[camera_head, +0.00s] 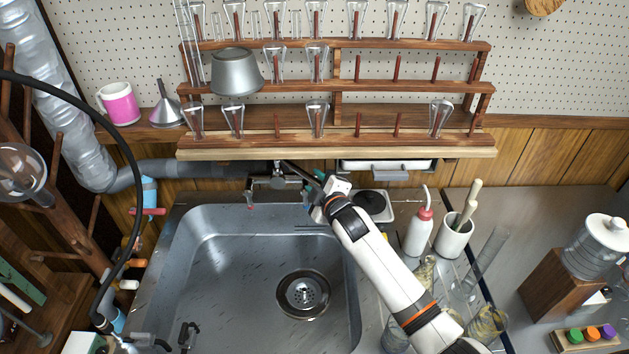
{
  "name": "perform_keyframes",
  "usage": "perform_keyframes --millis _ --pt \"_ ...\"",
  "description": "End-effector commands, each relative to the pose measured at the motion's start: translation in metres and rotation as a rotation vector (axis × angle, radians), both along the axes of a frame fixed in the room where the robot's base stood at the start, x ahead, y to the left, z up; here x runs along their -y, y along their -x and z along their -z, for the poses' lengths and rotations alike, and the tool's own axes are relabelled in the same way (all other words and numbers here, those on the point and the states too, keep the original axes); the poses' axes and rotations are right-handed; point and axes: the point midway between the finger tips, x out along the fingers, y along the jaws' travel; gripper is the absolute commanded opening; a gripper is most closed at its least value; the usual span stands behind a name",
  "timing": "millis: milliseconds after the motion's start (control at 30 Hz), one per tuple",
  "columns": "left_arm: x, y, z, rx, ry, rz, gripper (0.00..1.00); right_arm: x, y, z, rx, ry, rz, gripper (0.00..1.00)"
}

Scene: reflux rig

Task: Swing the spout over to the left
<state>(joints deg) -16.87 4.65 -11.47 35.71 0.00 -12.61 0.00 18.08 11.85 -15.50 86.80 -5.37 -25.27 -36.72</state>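The faucet (276,182) is a small metal fitting at the back edge of the steel sink, in front of the wooden rack. Its spout is small and partly hard to make out here; which way it points is unclear. My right arm reaches in from the lower right over the sink's right edge. My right gripper (305,178) is just right of the faucet, its dark fingers close to it. Whether they touch it or are open is too small to tell. Small dark parts at the bottom left edge may be my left gripper, but this is unclear.
The sink (210,235) is empty, with a round drain (303,294). A drying rack (335,140) with glass flasks stands behind. A wash bottle (419,232), a white pot (453,238) and glassware stand to the right. A black hose (131,165) arcs at the left.

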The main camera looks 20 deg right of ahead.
Motion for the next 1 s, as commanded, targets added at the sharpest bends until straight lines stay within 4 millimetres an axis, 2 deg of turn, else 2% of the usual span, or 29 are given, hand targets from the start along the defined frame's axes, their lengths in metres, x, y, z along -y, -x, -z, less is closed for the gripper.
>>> perform_keyframes --millis 133,433,667,1000 --pt "0.003 -0.006 -0.001 0.010 0.004 -0.001 0.42 -0.001 -0.009 0.002 0.000 -0.001 -0.001 0.38" --pt "0.002 0.005 0.000 -0.007 0.003 -0.001 0.42 -0.001 -0.011 0.002 0.000 -0.001 -0.001 0.38" --pt "0.002 0.008 0.000 -0.012 0.002 -0.001 0.42 -0.001 -0.011 0.002 0.000 -0.001 -0.001 0.02" --pt "0.002 0.008 0.001 -0.012 0.002 -0.001 0.42 -0.001 -0.011 0.003 0.000 -0.001 0.004 0.00"
